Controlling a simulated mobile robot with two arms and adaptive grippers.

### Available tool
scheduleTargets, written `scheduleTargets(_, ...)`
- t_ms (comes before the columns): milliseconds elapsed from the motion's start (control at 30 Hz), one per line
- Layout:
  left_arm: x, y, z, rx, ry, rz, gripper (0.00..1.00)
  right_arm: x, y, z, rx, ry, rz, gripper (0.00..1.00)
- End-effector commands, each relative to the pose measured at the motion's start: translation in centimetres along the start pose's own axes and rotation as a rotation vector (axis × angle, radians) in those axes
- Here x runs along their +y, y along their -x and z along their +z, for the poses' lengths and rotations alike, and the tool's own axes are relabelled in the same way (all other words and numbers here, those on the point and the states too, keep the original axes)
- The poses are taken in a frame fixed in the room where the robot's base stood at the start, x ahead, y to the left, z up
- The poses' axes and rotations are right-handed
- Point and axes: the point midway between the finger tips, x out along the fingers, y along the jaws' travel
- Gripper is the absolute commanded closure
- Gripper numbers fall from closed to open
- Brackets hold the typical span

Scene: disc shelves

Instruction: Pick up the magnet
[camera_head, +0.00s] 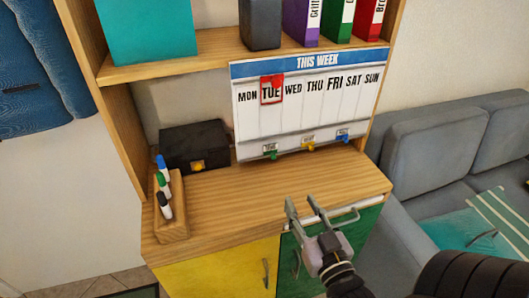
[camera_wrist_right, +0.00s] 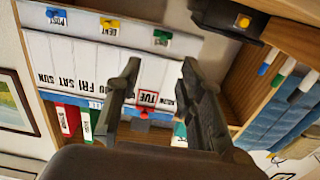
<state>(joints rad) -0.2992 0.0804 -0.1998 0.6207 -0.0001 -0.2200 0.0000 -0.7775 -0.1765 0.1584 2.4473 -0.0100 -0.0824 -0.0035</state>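A red square magnet frame (camera_head: 271,89) with a red knob sits around TUE on the white weekly board (camera_head: 345,108). In the right wrist view the board is upside down, and the red frame (camera_wrist_right: 148,97) with its knob shows between the fingers. My right gripper (camera_head: 301,206) is open and empty, in front of and below the board, near the cabinet's front edge. Its fingers (camera_wrist_right: 160,66) stand apart in the wrist view. Green (camera_head: 270,152), yellow (camera_head: 308,145) and blue (camera_head: 343,136) pieces with small labels sit along the board's bottom edge. My left gripper is not in view.
A black box (camera_head: 195,146) and a wooden holder (camera_head: 172,222) with markers stand left on the wooden cabinet top (camera_head: 240,205). The upper shelf (camera_head: 170,66) with binders overhangs the board. A grey sofa (camera_head: 430,150) is at right. The middle cabinet top is clear.

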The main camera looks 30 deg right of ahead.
Motion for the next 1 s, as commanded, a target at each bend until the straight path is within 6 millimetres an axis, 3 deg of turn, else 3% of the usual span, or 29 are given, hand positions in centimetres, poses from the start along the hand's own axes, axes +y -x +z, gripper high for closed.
scheduleTargets(500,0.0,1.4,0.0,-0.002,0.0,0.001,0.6,-0.1,-9.5,-0.2,0.003,-0.001,-0.001,0.65)
scheduleTargets(767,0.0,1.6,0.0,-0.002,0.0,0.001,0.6,-0.2,-11.5,-0.1,-0.001,0.0,-0.001,0.65)
scheduleTargets(1000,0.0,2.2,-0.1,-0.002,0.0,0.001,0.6,-0.8,-14.9,-0.6,0.001,-0.001,-0.001,0.65)
